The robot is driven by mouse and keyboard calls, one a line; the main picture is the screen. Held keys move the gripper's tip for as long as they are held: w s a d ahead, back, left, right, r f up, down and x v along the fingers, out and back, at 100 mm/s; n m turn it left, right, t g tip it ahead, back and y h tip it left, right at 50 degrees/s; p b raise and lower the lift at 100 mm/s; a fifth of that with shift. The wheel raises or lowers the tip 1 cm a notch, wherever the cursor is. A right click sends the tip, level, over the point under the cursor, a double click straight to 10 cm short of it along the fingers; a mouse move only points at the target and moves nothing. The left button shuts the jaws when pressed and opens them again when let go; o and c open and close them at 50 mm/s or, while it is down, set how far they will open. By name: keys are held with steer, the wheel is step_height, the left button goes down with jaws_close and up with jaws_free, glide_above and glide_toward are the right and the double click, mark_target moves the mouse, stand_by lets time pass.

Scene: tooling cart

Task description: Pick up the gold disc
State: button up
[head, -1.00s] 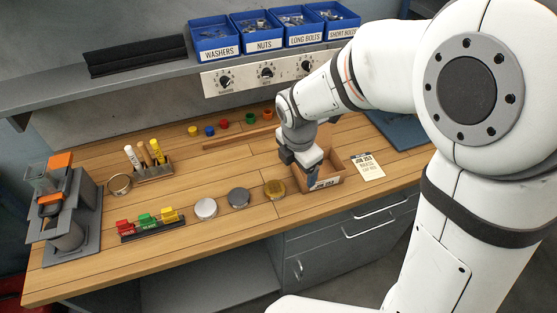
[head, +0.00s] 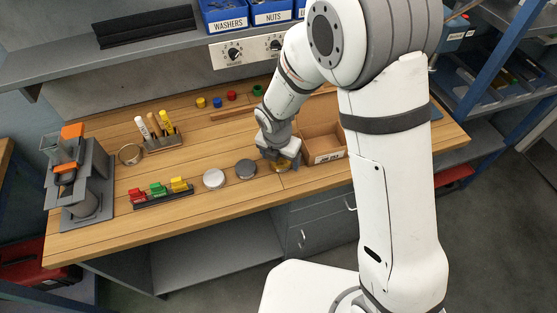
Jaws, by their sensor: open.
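The gold disc (head: 281,167) lies on the wooden bench, at the right end of a row with a silver disc (head: 214,178) and a dark grey disc (head: 245,169). My gripper (head: 281,163) is open and directly over the gold disc, pointing down. Its fingers hide much of the disc. I cannot tell whether the fingers touch it or how far they reach down its sides.
A cardboard box (head: 325,156) stands close to the right of my gripper. To the left are a rack with red, green and yellow pieces (head: 163,200), a marker holder (head: 164,144) and a grey fixture (head: 98,185). The bench's front edge is near the discs.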

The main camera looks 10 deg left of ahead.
steer(key=shift+f, duration=0.1)
steer(key=c, duration=1.4)
